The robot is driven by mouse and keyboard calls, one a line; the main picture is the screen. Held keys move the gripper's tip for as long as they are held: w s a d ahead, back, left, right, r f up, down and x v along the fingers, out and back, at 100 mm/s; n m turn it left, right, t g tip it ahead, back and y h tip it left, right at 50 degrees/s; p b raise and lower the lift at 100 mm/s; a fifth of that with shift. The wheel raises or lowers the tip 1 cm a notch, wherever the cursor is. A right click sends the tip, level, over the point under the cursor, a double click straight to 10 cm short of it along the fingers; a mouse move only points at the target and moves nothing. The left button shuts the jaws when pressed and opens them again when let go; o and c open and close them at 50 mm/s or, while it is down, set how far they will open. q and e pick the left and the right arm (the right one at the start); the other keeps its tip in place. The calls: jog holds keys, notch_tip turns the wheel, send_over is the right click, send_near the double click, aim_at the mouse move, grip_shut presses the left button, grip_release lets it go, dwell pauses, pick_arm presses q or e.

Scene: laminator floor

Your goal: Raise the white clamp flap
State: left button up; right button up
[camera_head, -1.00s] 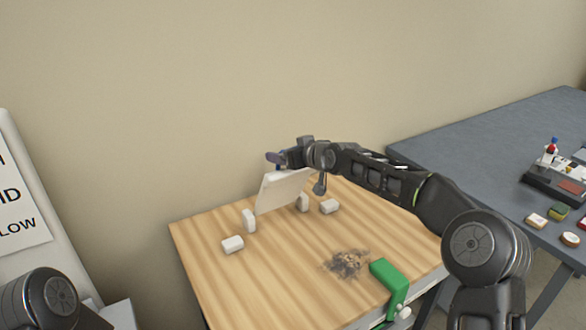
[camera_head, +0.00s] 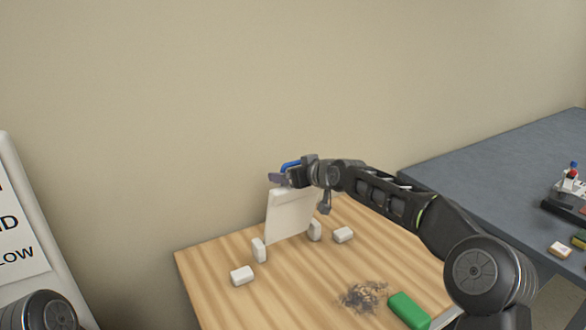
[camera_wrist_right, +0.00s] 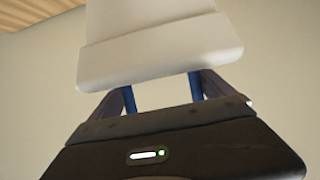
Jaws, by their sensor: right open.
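The white clamp flap (camera_head: 291,214) stands nearly upright on the wooden table, between two white hinge blocks (camera_head: 259,250). My right gripper (camera_head: 280,176) is at the flap's top edge, coming from the right. My left gripper is out of view; only part of my left arm shows at the lower left.
Two loose-looking white blocks (camera_head: 242,276) (camera_head: 343,235) sit on the wooden table (camera_head: 215,290). A grey table (camera_head: 500,170) stands at right, and a white sign (camera_head: 22,240) at left.

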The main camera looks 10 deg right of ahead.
jog(key=shift+s+r, duration=0.1)
jog(key=shift+r, duration=0.35)
jog(key=shift+s+d+r+b, duration=0.1)
jog(key=shift+s+d+b, duration=0.1)
jog(key=shift+s+b, duration=0.15)
jog(key=b+v, duration=0.2)
jog(key=v, duration=0.4)
jog(key=shift+s, duration=0.35)
jog(key=shift+d, duration=0.1)
